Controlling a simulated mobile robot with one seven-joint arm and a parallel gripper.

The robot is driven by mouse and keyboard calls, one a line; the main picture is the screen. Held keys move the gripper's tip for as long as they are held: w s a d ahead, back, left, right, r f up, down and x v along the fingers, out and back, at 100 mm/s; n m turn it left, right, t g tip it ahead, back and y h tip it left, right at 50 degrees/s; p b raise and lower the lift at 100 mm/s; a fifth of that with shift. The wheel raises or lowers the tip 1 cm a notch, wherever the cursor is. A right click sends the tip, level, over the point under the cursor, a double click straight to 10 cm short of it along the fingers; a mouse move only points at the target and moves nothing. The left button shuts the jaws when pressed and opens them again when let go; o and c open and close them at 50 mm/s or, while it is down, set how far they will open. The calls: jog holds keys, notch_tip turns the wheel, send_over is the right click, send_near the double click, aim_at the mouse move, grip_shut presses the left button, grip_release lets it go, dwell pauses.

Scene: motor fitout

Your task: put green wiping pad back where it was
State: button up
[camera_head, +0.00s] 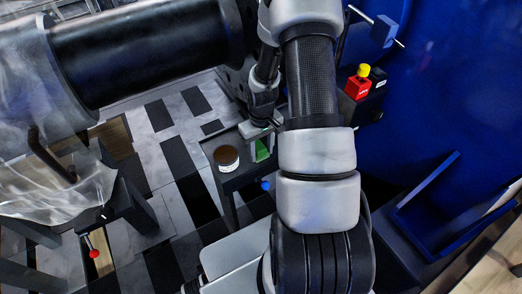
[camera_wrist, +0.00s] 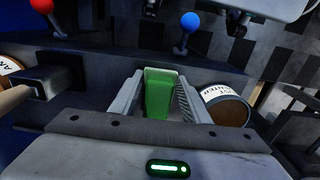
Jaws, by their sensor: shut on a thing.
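The green wiping pad (camera_wrist: 160,92) is between the two fingers of my gripper (camera_wrist: 160,100) in the wrist view. My gripper is shut on it. In the head view the pad (camera_head: 262,150) shows as a small green patch below my gripper (camera_head: 262,133), over the small dark table (camera_head: 228,182). I cannot tell whether the pad touches the table top. Part of the table is hidden behind my arm.
A round tin (camera_head: 227,157) with a brown top stands on the table, left of the pad; it also shows in the wrist view (camera_wrist: 226,106). A blue ball knob (camera_head: 266,185) is at the table's front. A red and yellow switch box (camera_head: 358,84) is at right.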

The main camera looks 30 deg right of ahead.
aim_at(261, 149)
jog(key=shift+f, duration=0.15)
jog(key=o, duration=1.2)
jog(key=shift+c, duration=0.2)
notch_tip(261, 149, up, 12)
jog(key=p, duration=0.3)
